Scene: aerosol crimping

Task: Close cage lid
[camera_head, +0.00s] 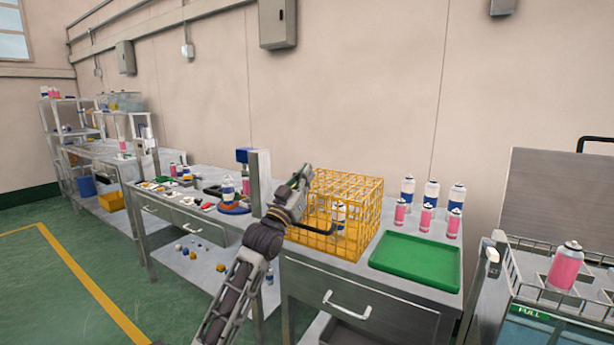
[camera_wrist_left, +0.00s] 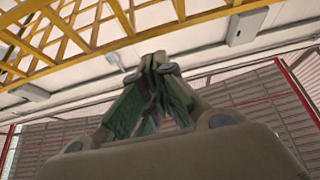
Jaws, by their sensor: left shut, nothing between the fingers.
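The yellow wire cage (camera_head: 366,217) stands on the grey bench, with a white and blue spray can (camera_head: 339,214) inside it. Its lid (camera_head: 346,183) looks like a yellow grid lying across the top; I cannot tell whether it is fully down. My left gripper (camera_head: 304,174) is at the cage's upper left edge, shut and empty. In the left wrist view, the gripper's green-padded fingers (camera_wrist_left: 158,62) meet just below yellow bars (camera_wrist_left: 110,28); whether they touch is unclear. My left arm hides part of the cage's left side. My right gripper is not in view.
A green tray (camera_head: 417,261) lies right of the cage, with several white and pink cans behind it. A grey post (camera_head: 260,180) stands close left of the cage. A cart (camera_head: 560,310) with a pink can (camera_head: 565,268) is at right.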

